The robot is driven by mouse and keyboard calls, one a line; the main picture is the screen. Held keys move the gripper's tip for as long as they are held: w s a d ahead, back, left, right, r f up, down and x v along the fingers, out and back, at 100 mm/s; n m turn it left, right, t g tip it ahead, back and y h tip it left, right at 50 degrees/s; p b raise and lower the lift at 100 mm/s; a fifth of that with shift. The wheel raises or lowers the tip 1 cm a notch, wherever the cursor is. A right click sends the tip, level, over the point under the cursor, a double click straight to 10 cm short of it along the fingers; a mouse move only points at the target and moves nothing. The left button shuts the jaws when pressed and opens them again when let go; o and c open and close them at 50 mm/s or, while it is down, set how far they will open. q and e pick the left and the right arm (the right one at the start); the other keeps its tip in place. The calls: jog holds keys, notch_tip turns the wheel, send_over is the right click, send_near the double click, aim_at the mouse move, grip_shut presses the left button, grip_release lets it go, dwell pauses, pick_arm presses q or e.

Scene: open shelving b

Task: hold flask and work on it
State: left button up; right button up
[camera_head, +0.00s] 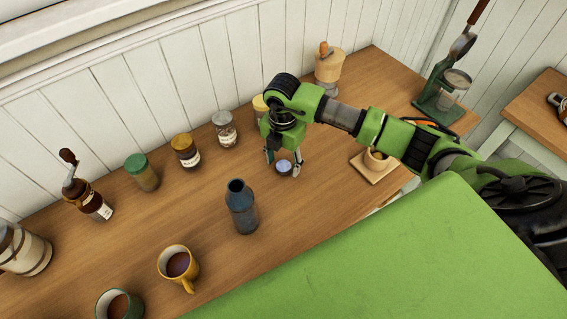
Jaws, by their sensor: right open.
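The flask (242,208) is a dark blue-grey bottle with a narrower neck. It stands upright on the wooden counter, and its top looks open and dark. My right gripper (283,163) points down to the right of and behind the flask, apart from it. Its fingers are open on either side of a small round blue-topped object (284,167) low at the counter; whether they touch it I cannot tell. This object may be a cap, but it is too small to be sure. My left gripper is not in view.
Two mugs of dark drink, one yellow (178,265) and one green (120,305), stand front left. Several jars, including a green-lidded one (142,172), line the back.

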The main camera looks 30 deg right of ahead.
jog(key=shift+f, duration=0.45)
jog(key=c, duration=1)
jog(key=shift+o, duration=0.2)
jog(key=shift+r, duration=0.15)
jog(key=shift+w+r, duration=0.1)
jog(key=shift+r, duration=0.5)
jog(key=s+a+r+b, duration=0.2)
jog(key=s+r+b, duration=0.1)
jog(key=s+r, duration=0.8)
jog(key=s, duration=0.3)
jog(key=shift+a+r+b, duration=0.2)
jog(key=shift+r+b, duration=0.1)
jog(key=shift+b, duration=0.05)
